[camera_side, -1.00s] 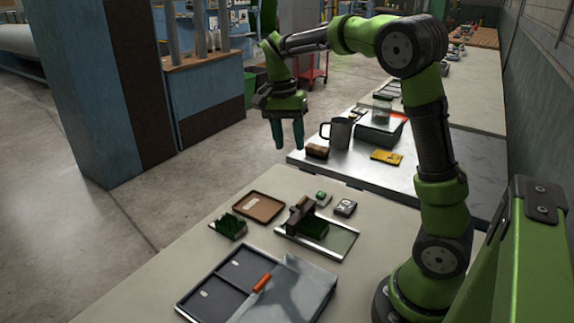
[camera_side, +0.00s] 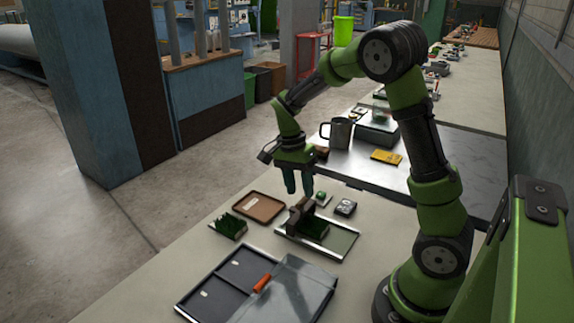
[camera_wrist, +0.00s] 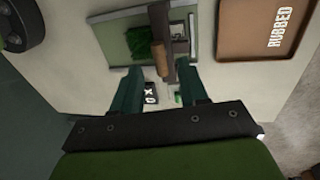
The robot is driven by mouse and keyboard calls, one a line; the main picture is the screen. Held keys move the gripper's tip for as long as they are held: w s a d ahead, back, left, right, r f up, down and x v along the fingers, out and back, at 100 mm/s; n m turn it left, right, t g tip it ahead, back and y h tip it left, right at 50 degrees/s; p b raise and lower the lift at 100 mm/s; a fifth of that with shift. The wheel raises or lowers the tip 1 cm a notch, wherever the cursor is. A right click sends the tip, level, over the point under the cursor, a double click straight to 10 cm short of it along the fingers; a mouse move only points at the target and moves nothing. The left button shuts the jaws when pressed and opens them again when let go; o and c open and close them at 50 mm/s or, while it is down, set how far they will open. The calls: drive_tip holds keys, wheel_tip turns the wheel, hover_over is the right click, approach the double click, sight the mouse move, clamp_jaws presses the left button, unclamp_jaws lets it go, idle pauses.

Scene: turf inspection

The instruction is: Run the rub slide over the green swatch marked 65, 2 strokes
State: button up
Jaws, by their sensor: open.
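The rub slide (camera_side: 302,210), a brown and dark block, stands on a metal-edged rub plate (camera_side: 338,240). It also shows in the wrist view (camera_wrist: 156,18). A green turf swatch (camera_side: 315,229) lies on that plate beside the slide; the wrist view also shows it (camera_wrist: 138,43). No number 65 is readable on it. Another green swatch (camera_side: 228,226) lies on the table left of the plate. My gripper (camera_side: 298,188) is open and empty, pointing down just above and behind the slide. In the wrist view its fingers (camera_wrist: 160,76) stand either side of the slide's brown handle end, apart from it.
A brown tray (camera_side: 275,213), marked RUBBED in the wrist view (camera_wrist: 225,50), lies left of the plate. A small green item (camera_side: 322,198) and a dark labelled device (camera_side: 345,208) lie behind it. A dark divided tray (camera_side: 196,310) with a clear cover and orange piece lies in front.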

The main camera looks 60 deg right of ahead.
sight(302, 212)
drive_tip(key=shift+s+f, duration=0.25)
drive_tip(key=shift+f, duration=1.05)
clamp_jaws()
